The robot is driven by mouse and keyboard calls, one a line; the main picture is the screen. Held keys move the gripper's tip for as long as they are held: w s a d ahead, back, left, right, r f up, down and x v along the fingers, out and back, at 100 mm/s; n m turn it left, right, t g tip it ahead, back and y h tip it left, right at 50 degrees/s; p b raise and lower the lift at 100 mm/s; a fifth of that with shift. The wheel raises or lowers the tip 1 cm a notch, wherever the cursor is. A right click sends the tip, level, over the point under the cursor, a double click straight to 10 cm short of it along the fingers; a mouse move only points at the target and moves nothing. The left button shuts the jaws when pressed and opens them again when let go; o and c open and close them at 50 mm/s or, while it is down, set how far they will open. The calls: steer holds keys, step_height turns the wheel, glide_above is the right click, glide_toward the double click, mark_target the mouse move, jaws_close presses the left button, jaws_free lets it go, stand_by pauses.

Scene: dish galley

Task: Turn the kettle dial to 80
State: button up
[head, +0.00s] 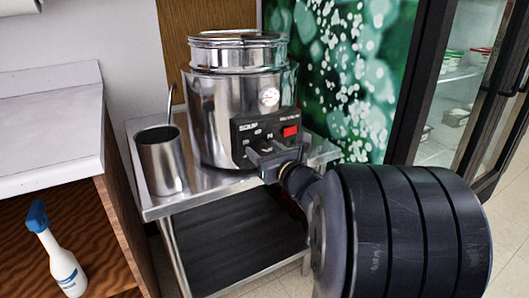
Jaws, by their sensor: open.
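A shiny steel kettle (212,110) stands upright on a small metal table (154,207). Its black control panel (243,129) faces me, with a red switch (290,131) at the right and small pale markings. A round gauge (269,97) sits above the panel. My gripper (272,158) is at the lower part of the panel, open, its jaws in front of the panel's lower edge. The dial is not clearly visible; my gripper may hide it. I cannot tell whether the jaws touch the panel, and the setting cannot be read.
A steel canister (162,163) with a utensil handle stands left of the kettle. A spray bottle (60,255) stands on a wooden shelf at lower left, under a white counter (50,125). A glass-door fridge (450,100) is at the right. The table's lower shelf (230,240) looks empty.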

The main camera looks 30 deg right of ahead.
steer(key=c, duration=1)
steer(key=shift+o, duration=0.2)
